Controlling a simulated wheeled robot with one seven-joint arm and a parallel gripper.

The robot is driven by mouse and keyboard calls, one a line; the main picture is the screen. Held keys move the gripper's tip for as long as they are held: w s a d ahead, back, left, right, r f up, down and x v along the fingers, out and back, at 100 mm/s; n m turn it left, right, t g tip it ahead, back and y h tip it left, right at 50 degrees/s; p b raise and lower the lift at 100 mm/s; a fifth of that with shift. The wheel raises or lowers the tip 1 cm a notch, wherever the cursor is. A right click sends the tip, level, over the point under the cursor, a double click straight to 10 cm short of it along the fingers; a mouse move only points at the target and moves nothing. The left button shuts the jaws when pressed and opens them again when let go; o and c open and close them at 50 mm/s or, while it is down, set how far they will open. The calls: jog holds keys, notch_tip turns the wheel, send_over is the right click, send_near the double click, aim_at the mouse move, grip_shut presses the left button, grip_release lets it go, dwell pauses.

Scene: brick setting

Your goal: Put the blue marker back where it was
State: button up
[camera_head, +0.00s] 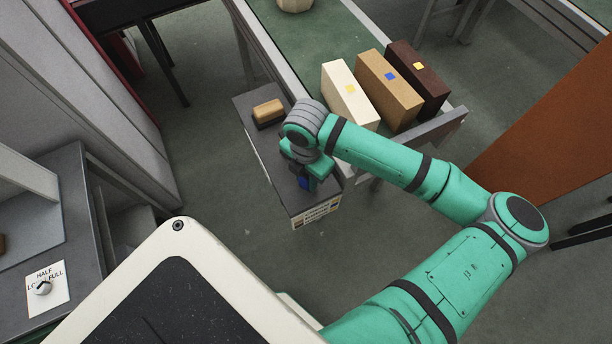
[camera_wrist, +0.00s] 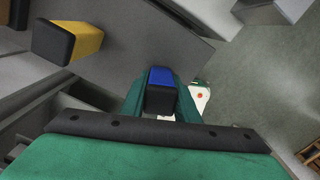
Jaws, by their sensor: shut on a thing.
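The blue marker (camera_wrist: 161,77) is a short blue block with a black end. My gripper (camera_wrist: 161,98) is shut on it, with a green finger on each side. In the head view my gripper (camera_head: 305,172) is over the near end of a narrow grey stand (camera_head: 262,150), and a bit of the blue marker (camera_head: 304,184) shows below the wrist. I cannot tell whether the marker touches the stand top. A yellow block with a black end (camera_wrist: 76,42) lies on the stand to the left in the wrist view, apart from my gripper; it also shows in the head view (camera_head: 268,111).
A cream box (camera_head: 347,98), a tan box (camera_head: 387,92) and a dark brown box (camera_head: 417,80) stand on the green-topped table to the right of the stand. A labelled plate (camera_head: 316,213) is on the stand's front.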

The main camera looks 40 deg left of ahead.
jog(key=o, duration=0.8)
jog(key=shift+w, duration=0.15)
jog(key=shift+o, duration=0.2)
jog(key=shift+r, duration=0.2)
notch_tip(320, 180, up, 12)
jog(key=shift+f, duration=0.1)
jog(key=shift+s+a, duration=0.1)
jog(key=shift+s, duration=0.1)
